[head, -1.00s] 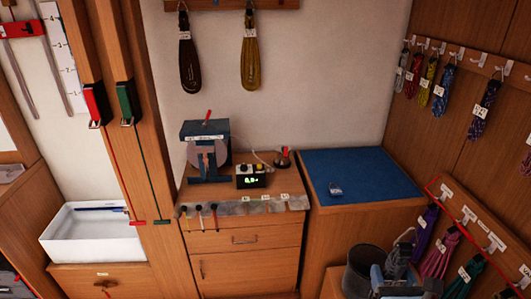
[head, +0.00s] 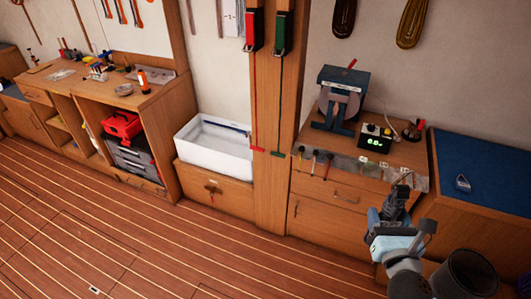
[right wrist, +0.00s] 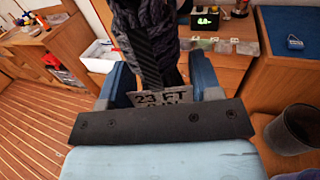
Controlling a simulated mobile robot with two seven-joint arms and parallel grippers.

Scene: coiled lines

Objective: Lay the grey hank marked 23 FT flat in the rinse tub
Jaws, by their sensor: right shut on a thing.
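The grey hank marked 23 FT (right wrist: 188,35) hangs in my right gripper, which shows in the head view (head: 391,214) and in the right wrist view (right wrist: 162,82). Its pale tag (right wrist: 160,97) reads 23 FT between the blue fingers. The fingers are shut on the hank's end, and the top of the wrist picture cuts off the rest. The white rinse tub (head: 208,158) stands on a low wooden cabinet, left of and apart from my gripper. No hank shows in it, though its floor is partly hidden. My left gripper is out of view.
A wooden post (head: 272,130) with red and green lines stands just right of the tub. A bench with a reel machine (head: 338,98) and a lit display box (head: 375,139) lies behind my gripper. A dark bin (head: 468,274) is at lower right.

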